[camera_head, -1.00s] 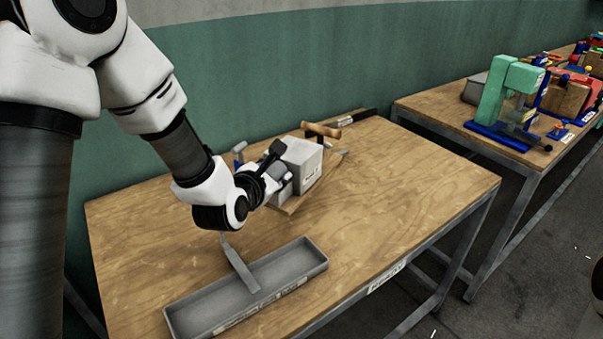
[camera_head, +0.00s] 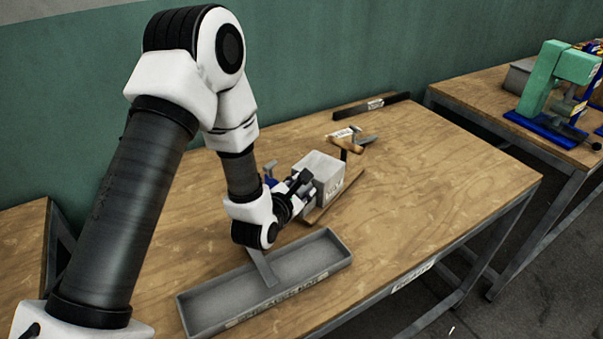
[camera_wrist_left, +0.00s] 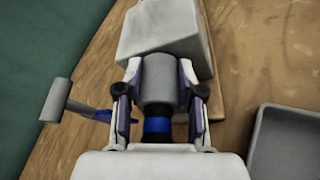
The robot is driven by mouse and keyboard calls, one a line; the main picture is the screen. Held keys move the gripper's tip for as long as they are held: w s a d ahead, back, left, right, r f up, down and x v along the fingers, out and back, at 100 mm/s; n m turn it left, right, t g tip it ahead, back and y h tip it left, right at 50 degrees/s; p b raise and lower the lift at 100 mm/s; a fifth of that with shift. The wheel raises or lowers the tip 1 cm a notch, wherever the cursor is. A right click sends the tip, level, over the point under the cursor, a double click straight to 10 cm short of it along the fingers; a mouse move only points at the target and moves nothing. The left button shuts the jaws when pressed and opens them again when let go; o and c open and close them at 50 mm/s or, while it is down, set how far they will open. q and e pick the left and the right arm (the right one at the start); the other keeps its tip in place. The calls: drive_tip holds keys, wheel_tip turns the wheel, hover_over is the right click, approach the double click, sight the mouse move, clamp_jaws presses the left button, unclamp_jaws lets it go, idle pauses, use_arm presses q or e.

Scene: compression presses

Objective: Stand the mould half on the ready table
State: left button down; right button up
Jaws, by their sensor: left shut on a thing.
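My left gripper (camera_head: 300,187) is at the block's left side, low over the table. In the left wrist view its fingers (camera_wrist_left: 158,95) are shut on a rounded grey piece (camera_wrist_left: 157,80) against the block; whether the two are one part I cannot tell. The block's underside is hidden. My right gripper is not in view.
A long grey tray (camera_head: 335,243) lies in front, with a flat grey bar (camera_head: 262,268) across its edge. A wooden-handled tool (camera_head: 347,143) and a thin wooden strip (camera_head: 340,196) lie by the block. A dark bar (camera_head: 371,106) lies at the back. The table's right side is clear.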

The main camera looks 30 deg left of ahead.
use_arm(q)
drive_tip(key=c, duration=1)
unclamp_jaws()
drive_tip(key=shift+f, duration=0.15)
drive_tip(key=shift+o, duration=1.4)
drive_tip(key=shift+s, duration=0.2)
drive_tip(key=b+v, duration=0.1)
drive_tip(key=v, duration=0.4)
drive_tip(key=p+v, duration=0.6)
drive_tip(key=p, duration=0.5)
drive_tip(key=shift+s, duration=0.35)
